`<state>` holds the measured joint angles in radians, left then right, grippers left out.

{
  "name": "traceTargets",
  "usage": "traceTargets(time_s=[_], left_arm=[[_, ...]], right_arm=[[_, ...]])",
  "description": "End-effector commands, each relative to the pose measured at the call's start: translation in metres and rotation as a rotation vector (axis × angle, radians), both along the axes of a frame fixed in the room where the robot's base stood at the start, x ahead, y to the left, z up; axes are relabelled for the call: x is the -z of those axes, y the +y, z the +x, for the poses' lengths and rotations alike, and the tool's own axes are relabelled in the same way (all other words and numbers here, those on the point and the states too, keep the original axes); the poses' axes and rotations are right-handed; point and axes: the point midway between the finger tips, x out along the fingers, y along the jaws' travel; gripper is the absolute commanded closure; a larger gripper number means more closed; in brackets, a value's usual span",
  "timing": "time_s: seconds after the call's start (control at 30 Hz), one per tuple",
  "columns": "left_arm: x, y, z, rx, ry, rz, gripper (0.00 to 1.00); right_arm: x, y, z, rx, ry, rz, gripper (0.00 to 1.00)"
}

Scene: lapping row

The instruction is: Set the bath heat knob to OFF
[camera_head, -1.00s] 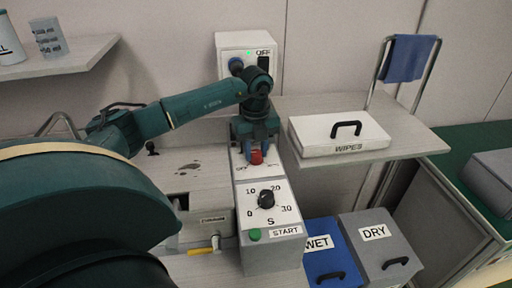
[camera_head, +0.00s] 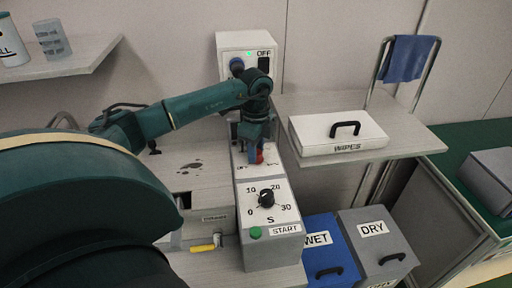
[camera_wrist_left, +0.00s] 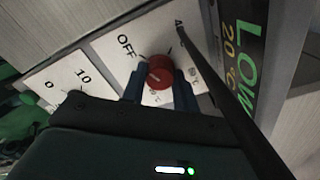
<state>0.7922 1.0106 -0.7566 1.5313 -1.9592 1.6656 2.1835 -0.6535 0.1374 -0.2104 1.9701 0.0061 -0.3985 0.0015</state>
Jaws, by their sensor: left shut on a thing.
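The red bath heat knob (camera_wrist_left: 160,73) sits on a white dial plate with an OFF label (camera_wrist_left: 126,45) and partly hidden temperature marks. My left gripper (camera_wrist_left: 160,84) has its blue fingers on both sides of the knob and is shut on it. In the head view the gripper (camera_head: 252,150) comes down from above onto the knob (camera_head: 259,157), hiding most of that dial. I cannot tell exactly where the knob points. My right gripper is not in view.
A black timer knob (camera_head: 267,197) and green START button (camera_head: 255,233) are on the same box, nearer. A WIPES box (camera_head: 340,143) stands on the shelf to the right. WET (camera_head: 330,260) and DRY (camera_head: 372,255) bins are below. A LOW 20 °C display (camera_wrist_left: 240,55) is beside the dial.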

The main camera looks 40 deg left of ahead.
Motion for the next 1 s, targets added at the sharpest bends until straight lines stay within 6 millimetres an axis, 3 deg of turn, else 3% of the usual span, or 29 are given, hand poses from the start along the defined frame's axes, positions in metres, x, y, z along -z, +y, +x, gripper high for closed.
traceTargets(time_s=[0.63,0.67,0.9,1.0], left_arm=[[-0.0006,0.0001,0.0005,-0.053,-0.002,0.000,0.93],[-0.0007,0.0001,0.0005,-0.053,-0.002,0.000,0.69],[-0.0004,0.0000,0.0003,-0.051,-0.001,-0.001,0.49],[-0.0003,0.0000,0.0002,-0.051,-0.001,0.000,0.49]], right_arm=[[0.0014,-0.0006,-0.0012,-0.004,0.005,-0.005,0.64],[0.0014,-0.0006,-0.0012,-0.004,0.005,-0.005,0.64],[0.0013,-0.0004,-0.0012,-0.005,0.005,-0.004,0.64],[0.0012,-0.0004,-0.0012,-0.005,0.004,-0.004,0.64]])
